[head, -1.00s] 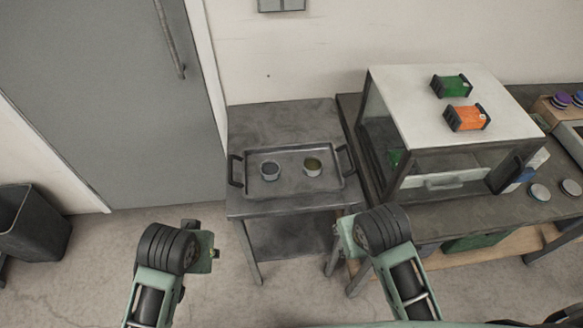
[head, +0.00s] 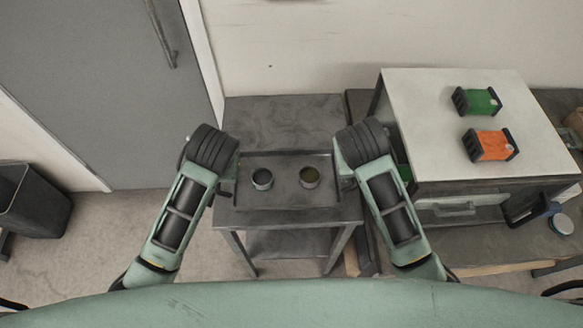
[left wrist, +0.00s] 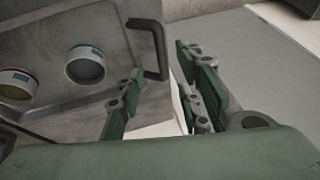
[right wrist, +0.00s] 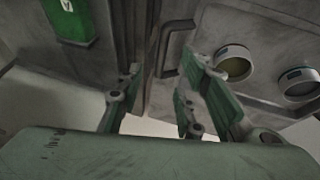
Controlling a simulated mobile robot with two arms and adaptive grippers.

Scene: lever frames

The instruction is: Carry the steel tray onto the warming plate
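The steel tray (head: 285,196) lies flat on a grey side table and holds two small cups, a grey one (head: 262,179) and one with olive contents (head: 310,177). My left gripper (head: 233,172) is at the tray's left end, and my right gripper (head: 345,172) is at its right end. In the left wrist view the left gripper (left wrist: 158,68) is open, with a dark tray handle (left wrist: 160,50) just ahead of its fingers. In the right wrist view the right gripper (right wrist: 160,66) is open, with the other handle (right wrist: 166,52) just ahead. I cannot identify the warming plate.
A white-topped cabinet (head: 440,120) stands close to the right of the tray, with a green pack (head: 478,102) and an orange pack (head: 490,146) on top. The table (head: 280,115) is bare behind the tray. A dark bin (head: 35,200) stands at the left.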

